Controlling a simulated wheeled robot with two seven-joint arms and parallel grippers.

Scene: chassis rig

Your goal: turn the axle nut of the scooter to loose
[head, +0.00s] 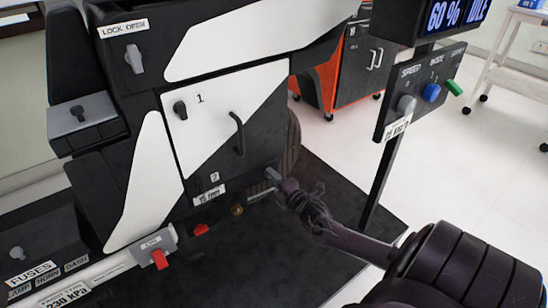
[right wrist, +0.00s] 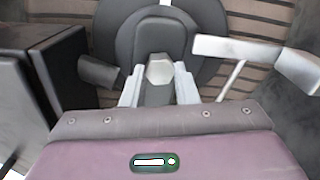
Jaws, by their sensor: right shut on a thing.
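The scooter (head: 225,110) stands on a dark mat, with a number 1 panel and a small label 2 near its lower edge. My right gripper (head: 272,180) reaches in from the lower right to the wheel area beside that lower edge. In the right wrist view, my right gripper's pale fingers (right wrist: 159,88) stand on both sides of the light grey hex axle nut (right wrist: 160,69) and are shut on it. The nut sits in front of a round dark hub (right wrist: 160,25). In the head view the nut is hidden or too small to tell. My left gripper is not in view.
A pale T-shaped bar (right wrist: 250,50) lies close to the right of the fingers, and a dark block (right wrist: 55,75) is at the left. A control post with knobs (head: 425,92) stands right of the scooter.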

